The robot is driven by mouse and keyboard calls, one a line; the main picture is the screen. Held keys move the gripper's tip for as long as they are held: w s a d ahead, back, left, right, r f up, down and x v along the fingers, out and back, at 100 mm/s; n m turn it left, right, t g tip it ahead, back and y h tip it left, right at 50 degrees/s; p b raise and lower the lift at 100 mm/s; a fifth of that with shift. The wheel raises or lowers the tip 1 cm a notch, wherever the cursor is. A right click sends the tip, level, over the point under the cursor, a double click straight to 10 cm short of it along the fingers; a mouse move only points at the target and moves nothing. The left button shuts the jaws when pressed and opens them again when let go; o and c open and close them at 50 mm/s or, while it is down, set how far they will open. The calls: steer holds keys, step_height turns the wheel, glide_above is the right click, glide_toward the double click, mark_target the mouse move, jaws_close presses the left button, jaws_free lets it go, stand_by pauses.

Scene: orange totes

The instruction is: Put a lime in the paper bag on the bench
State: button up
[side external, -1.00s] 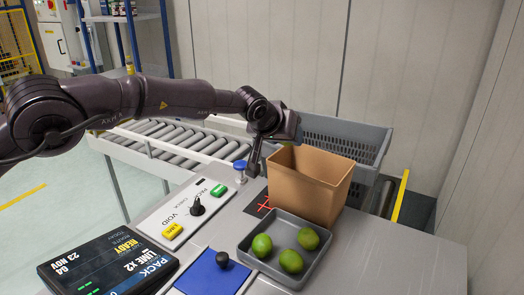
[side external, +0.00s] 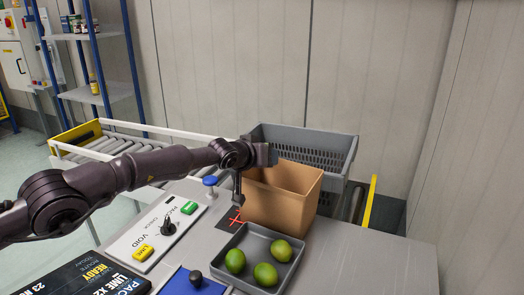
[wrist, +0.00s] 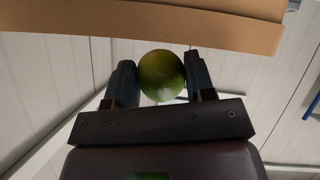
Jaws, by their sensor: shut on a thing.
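The open brown paper bag (side external: 283,200) stands upright on the grey bench. Its brown edge (wrist: 150,28) also crosses the top of the wrist view. My gripper (wrist: 160,82) is shut on a green lime (wrist: 161,75), held between its two fingers. In the side view my gripper (side external: 238,190) points down at the bag's left side, outside its opening as far as I can tell; the held lime cannot be made out there. Several other limes (side external: 265,273) lie in the grey tray (side external: 250,241) in front of the bag.
A grey perforated crate (side external: 335,150) stands behind the bag. A button panel (side external: 160,232), a blue-topped knob (side external: 209,181), a blue pad (side external: 190,283) and a display (side external: 85,280) lie to the left. Bare bench (side external: 370,265) is free at the right.

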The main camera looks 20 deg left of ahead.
steer(key=o, duration=1)
steer(key=shift+r, duration=0.1)
steer(key=v, duration=1.3)
steer(key=shift+a, duration=0.1)
